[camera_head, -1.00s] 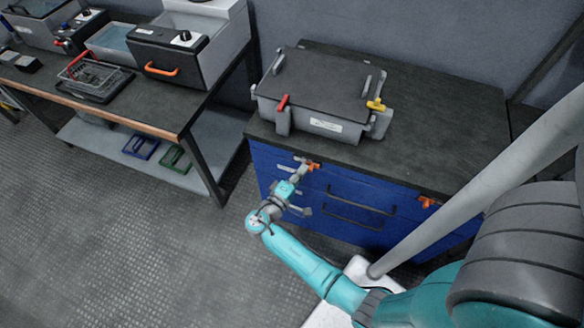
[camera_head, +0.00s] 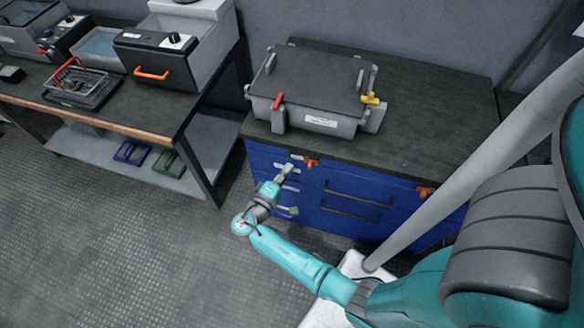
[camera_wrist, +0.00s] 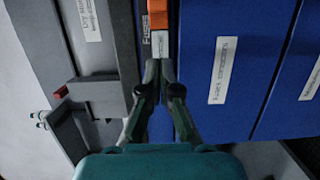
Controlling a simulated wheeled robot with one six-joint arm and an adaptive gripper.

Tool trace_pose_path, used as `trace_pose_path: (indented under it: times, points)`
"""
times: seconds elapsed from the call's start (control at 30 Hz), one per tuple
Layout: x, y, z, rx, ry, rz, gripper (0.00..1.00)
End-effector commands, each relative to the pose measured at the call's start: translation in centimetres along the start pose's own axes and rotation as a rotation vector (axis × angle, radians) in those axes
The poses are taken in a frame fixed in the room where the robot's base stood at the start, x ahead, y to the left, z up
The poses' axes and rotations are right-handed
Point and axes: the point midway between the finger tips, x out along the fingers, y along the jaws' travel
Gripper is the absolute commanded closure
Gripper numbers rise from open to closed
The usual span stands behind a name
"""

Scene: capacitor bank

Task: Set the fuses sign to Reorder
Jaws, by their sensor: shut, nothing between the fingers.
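The likely fuses sign is a small slider with an orange part (camera_head: 312,162) and a white face (camera_head: 297,157), at the upper left of the blue cabinet front. The wrist view, turned sideways, shows the orange part (camera_wrist: 158,15) above the white face (camera_wrist: 160,44). My gripper (camera_head: 287,168) is shut and empty, just left of and below the slider. In the wrist view its fingertips (camera_wrist: 160,68) lie close below the white face; contact cannot be told.
Blue drawers with dark handles (camera_head: 352,200) and white labels (camera_wrist: 222,70) fill the cabinet front. A second orange slider (camera_head: 424,192) is at the right. A grey lidded tank (camera_head: 318,85) with red and yellow levers stands on top. A workbench (camera_head: 130,115) is at the left.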

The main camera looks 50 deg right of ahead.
Motion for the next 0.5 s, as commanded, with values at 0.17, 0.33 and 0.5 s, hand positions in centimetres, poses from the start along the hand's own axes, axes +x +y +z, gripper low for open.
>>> trace_pose_path:
  times: [0.17, 0.33, 0.5]
  points:
    - [-3.1, 0.1, -0.2, 0.001, 0.006, 0.001, 1.00]
    - [-5.7, 0.0, -0.2, 0.001, 0.006, 0.000, 1.00]
    - [-7.4, 0.1, -0.2, 0.001, 0.005, 0.000, 1.00]
